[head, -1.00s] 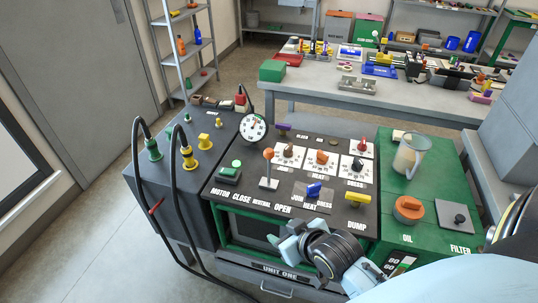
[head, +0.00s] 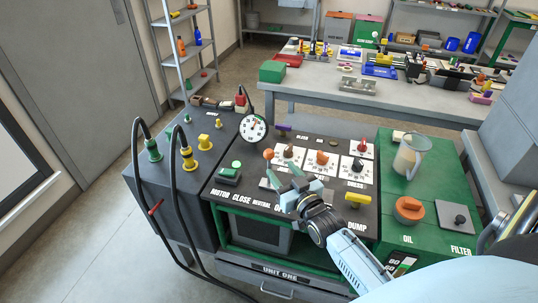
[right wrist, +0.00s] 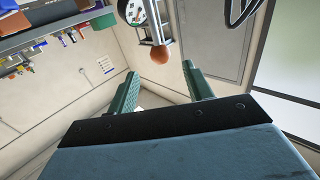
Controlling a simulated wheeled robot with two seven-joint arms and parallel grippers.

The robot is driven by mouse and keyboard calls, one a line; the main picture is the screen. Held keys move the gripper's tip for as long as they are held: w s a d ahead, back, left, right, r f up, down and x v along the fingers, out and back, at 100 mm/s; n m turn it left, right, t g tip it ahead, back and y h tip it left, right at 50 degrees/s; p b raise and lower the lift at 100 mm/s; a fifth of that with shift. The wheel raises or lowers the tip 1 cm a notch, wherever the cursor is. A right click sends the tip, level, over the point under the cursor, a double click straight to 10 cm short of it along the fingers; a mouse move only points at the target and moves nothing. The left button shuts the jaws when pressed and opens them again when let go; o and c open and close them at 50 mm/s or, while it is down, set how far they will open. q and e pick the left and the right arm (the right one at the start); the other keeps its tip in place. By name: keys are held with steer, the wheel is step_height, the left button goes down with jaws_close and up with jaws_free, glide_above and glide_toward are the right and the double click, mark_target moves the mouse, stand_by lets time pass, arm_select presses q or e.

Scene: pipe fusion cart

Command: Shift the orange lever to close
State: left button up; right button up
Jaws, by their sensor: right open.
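The orange lever (head: 268,154) has an orange ball knob on a metal stem. It stands upright on the black panel (head: 222,199), behind the printed words CLOSE, NEUTRAL and OPEN. My right gripper (head: 283,177) is open over the panel, just in front of and to the right of the lever, and hides its lower part. In the right wrist view, the lever's orange knob (right wrist: 160,55) shows beyond the gap between the two open fingertips (right wrist: 159,70), and nothing is between the fingers. I cannot tell whether a finger touches the stem. My left gripper is not in view.
A round gauge (head: 253,128) stands just behind the lever. A yellow handle (head: 358,198) is near DUMP. Black hoses (head: 173,210) hang at the left.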

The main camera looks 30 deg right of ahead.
mark_target(272, 158)
steer(key=w, duration=0.8)
steer(key=shift+w+d+b, duration=0.25)
steer(key=shift+d+b, duration=0.05)
steer(key=shift+b, duration=0.05)
jaws_close()
